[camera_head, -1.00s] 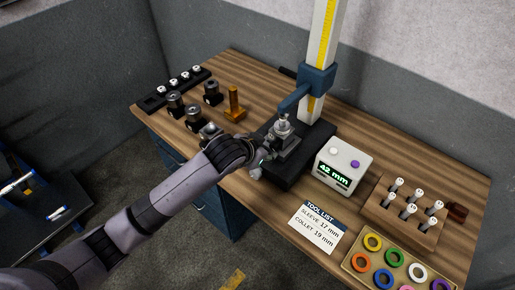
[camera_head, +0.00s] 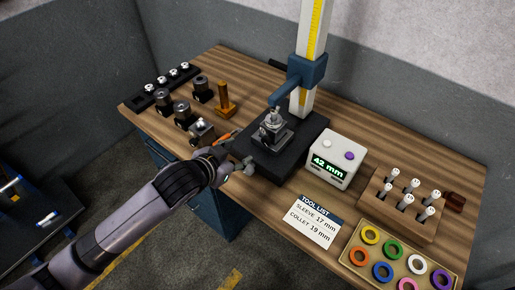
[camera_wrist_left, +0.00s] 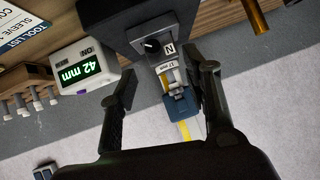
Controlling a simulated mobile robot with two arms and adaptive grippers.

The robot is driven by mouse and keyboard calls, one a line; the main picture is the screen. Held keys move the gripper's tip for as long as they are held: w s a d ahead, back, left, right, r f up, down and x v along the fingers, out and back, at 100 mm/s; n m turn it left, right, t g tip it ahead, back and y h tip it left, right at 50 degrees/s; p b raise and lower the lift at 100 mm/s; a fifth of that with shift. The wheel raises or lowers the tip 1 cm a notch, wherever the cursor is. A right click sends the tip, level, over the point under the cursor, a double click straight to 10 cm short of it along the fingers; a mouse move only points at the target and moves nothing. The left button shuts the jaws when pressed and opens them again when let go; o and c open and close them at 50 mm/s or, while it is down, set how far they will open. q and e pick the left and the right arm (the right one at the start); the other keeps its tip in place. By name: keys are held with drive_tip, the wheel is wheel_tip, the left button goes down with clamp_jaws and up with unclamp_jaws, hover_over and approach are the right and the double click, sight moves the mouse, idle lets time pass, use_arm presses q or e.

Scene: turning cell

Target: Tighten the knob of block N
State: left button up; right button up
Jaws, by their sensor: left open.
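Block N (camera_head: 273,132) stands on the black base (camera_head: 262,158) of the height gauge in the head view. In the left wrist view, block N (camera_wrist_left: 169,50) shows its white N label, and its dark knob (camera_wrist_left: 152,46) with a light mark sits beside the label. A smaller label on the metal part above the block seems to read 17 mm. My left gripper (camera_head: 238,154) is at the base's left front edge, apart from the block. In the left wrist view, the fingers of my left gripper (camera_wrist_left: 167,88) are spread wide with nothing between them, the block beyond them.
The gauge's blue slide (camera_head: 313,70) is above block N. A white display box (camera_head: 334,160) reading 42 mm stands to the right. Dark blocks (camera_head: 184,118) and an orange post (camera_head: 224,98) stand left. A tool rack (camera_head: 400,213) and ring tray (camera_head: 352,262) are at right.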

use_arm(q)
drive_tip(key=s+a+t+h+b, duration=0.1)
drive_tip(key=s+a+h+b, duration=0.1)
drive_tip(key=s, duration=0.3)
drive_tip(key=p, duration=0.4)
approach(264, 143)
drive_tip(key=shift+m+t, duration=0.3)
drive_tip(key=shift+m, duration=0.1)
drive_tip(key=x, duration=0.8)
drive_tip(key=shift+s+d+f, duration=0.1)
drive_tip(key=shift+d, duration=0.05)
use_arm(e)
drive_tip(key=shift+r, duration=0.35)
use_arm(q)
drive_tip(key=shift+c, duration=0.3)
clamp_jaws()
use_arm(e)
drive_tip(key=shift+a, duration=0.1)
